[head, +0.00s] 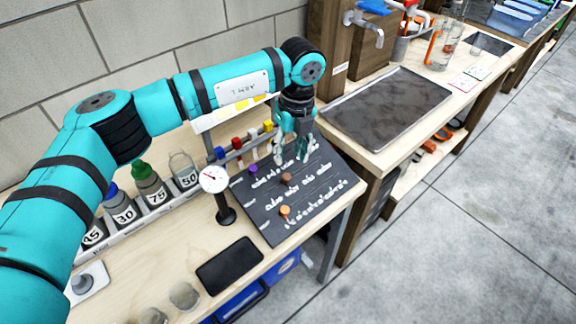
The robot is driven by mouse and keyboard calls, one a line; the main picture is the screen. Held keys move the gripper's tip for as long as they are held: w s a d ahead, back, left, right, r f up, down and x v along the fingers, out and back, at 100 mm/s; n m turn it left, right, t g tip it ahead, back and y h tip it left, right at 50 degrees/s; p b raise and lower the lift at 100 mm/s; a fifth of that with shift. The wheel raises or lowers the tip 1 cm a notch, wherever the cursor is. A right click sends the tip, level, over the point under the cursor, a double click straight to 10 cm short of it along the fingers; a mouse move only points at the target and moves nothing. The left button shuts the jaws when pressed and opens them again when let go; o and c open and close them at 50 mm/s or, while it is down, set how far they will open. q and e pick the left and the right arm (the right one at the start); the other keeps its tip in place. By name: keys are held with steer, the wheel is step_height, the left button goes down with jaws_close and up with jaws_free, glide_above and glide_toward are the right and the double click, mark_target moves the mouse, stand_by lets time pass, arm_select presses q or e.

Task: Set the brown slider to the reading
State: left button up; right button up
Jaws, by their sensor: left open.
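The dark slider board (262,215) lies on the wooden bench with white scale marks. The brown slider knob (286,179) sits in its middle row. A purple knob (253,168) is in the far row and an orange knob (284,211) in the near row. A round white dial gauge (213,179) on a black stand is left of the board; its reading is too small to tell. My left gripper (291,157) is open and empty, pointing down over the far part of the board, beyond the brown knob. My right gripper is not in view.
Numbered bottles (150,185) stand in a white rack at the left. A black slab (230,265) lies in front of the gauge. A rail with coloured blocks (238,145) is behind the board. A dark tray (388,118) lies on the bench to the right.

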arm_select(q)
steer(key=shift+w+d+r, duration=0.1)
steer(key=shift+d+r, duration=0.05)
steer(key=shift+r, duration=2.15)
